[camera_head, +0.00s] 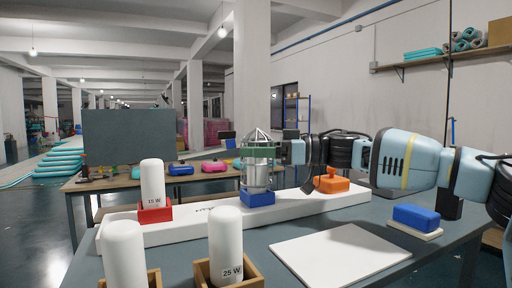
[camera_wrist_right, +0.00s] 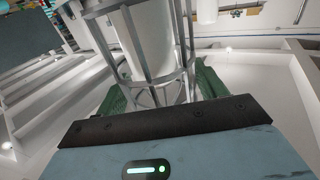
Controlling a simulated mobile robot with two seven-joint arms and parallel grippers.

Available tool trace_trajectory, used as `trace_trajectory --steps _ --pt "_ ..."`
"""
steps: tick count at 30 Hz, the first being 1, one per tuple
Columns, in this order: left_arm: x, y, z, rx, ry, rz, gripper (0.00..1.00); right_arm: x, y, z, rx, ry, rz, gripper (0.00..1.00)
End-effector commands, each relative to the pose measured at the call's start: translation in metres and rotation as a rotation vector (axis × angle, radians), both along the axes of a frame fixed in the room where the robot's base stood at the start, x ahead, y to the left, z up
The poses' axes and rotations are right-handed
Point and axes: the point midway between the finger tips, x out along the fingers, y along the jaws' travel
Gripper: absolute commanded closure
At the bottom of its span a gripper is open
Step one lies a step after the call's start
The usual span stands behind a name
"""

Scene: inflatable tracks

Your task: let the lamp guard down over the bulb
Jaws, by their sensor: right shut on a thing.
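The lamp guard (camera_head: 259,163) is a grey wire cage with a domed top, upright above the blue socket (camera_head: 257,199) on the white board. A white bulb (camera_wrist_right: 153,38) shows inside the cage in the right wrist view, and the guard bars (camera_wrist_right: 183,38) stand around it. My right gripper (camera_head: 262,151) reaches in from the right and is shut on the guard, its green pads at the upper part. I cannot tell whether the guard's lower rim touches the blue socket. My left gripper is not in view.
A 15 W bulb (camera_head: 152,183) stands in a red socket (camera_head: 154,212) on the board (camera_head: 220,222). An orange block (camera_head: 330,183) is at its right end. A 25 W bulb (camera_head: 225,245) and another bulb (camera_head: 122,252) stand in wooden holders in front. A white panel (camera_head: 340,252) lies front right.

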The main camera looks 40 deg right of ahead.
Motion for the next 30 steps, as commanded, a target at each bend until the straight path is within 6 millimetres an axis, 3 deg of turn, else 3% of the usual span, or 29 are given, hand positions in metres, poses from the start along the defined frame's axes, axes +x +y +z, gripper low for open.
trace_trajectory --steps 17,18,23,30 --pt "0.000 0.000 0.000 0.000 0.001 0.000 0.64 0.000 0.000 -0.012 0.000 -0.001 0.000 0.52" --pt "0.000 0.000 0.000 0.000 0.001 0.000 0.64 0.000 0.000 -0.012 0.000 -0.001 0.000 0.26" --pt "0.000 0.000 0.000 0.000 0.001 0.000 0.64 0.000 0.000 -0.012 0.000 -0.001 0.000 0.05" --pt "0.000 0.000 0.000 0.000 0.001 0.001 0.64 0.000 0.000 -0.012 -0.001 -0.001 0.000 0.04"
